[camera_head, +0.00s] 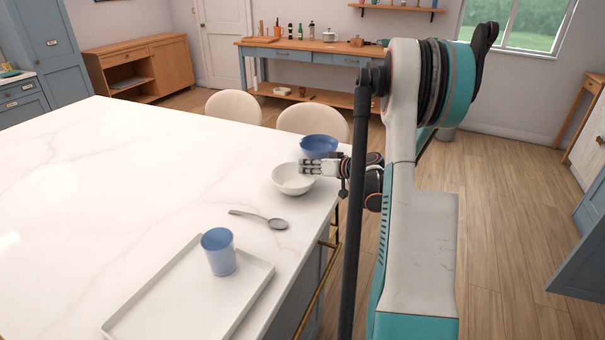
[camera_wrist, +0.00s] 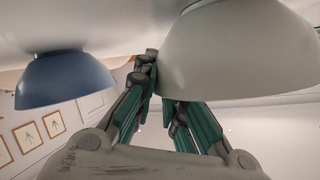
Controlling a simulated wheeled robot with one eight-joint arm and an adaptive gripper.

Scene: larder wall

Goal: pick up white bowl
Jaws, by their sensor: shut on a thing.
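The white bowl (camera_head: 291,184) is upright at the right edge of the white counter. My gripper (camera_head: 310,168) reaches in from the right and is shut on the bowl's rim. In the wrist view the white bowl (camera_wrist: 245,50) fills the upper right, with my gripper's fingers (camera_wrist: 162,88) against its near wall. Part of the rim is hidden behind the fingers. I cannot tell whether the bowl's base touches the counter.
A blue bowl (camera_head: 319,146) stands just behind the white bowl, close to my gripper. A spoon (camera_head: 262,219) lies in front, and a white tray (camera_head: 160,310) bears a blue cup (camera_head: 219,252). The counter's left side is clear. Two chairs (camera_head: 233,106) stand behind it.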

